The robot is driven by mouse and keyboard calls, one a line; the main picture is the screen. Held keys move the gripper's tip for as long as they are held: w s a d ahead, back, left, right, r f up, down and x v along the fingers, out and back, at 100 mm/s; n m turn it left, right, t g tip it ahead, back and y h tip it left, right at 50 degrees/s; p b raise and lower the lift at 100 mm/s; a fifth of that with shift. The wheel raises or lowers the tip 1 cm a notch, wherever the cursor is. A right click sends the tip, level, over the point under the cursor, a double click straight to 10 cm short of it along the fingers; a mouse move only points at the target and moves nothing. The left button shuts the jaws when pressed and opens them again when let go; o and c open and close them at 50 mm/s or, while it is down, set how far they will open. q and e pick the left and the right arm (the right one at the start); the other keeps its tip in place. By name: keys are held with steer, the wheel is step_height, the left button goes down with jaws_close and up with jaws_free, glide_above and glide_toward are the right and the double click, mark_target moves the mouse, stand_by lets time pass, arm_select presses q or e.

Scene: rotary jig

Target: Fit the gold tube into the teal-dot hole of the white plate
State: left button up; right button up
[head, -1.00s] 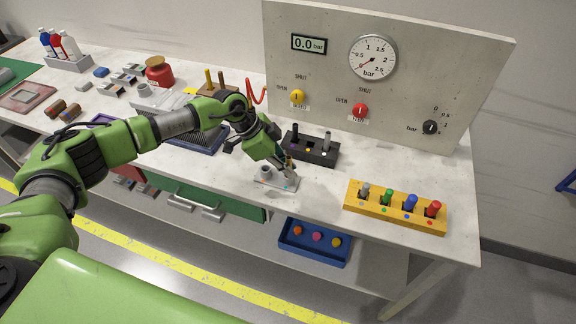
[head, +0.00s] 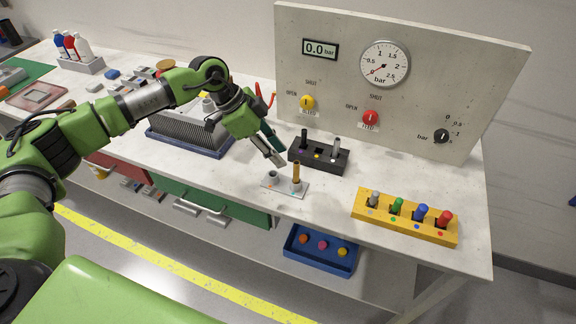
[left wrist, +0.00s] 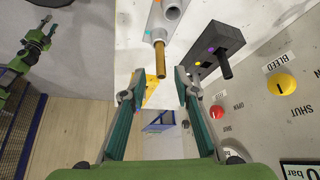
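The white plate (head: 283,189) lies on the table. The gold tube (head: 296,173) stands upright in its right-hand hole, beside a small teal dot. The left-hand grey socket (head: 272,175) is empty, with an orange dot near it. My left gripper (head: 277,157) is just above and behind the plate, apart from the tube. In the left wrist view its two teal fingers (left wrist: 158,90) are spread with nothing between them, and the gold tube (left wrist: 158,62) shows beyond the fingertips. The tube's lower end is hidden in the hole.
A black holder (head: 318,160) with black and grey pegs stands behind the plate. A yellow rack (head: 405,218) with several coloured pegs is to the right. A gauge panel (head: 440,80) rises behind. A blue bin (head: 320,250) sits below the table's front edge.

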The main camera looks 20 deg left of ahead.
arm_select(q)
steer(key=shift+v, duration=1.2)
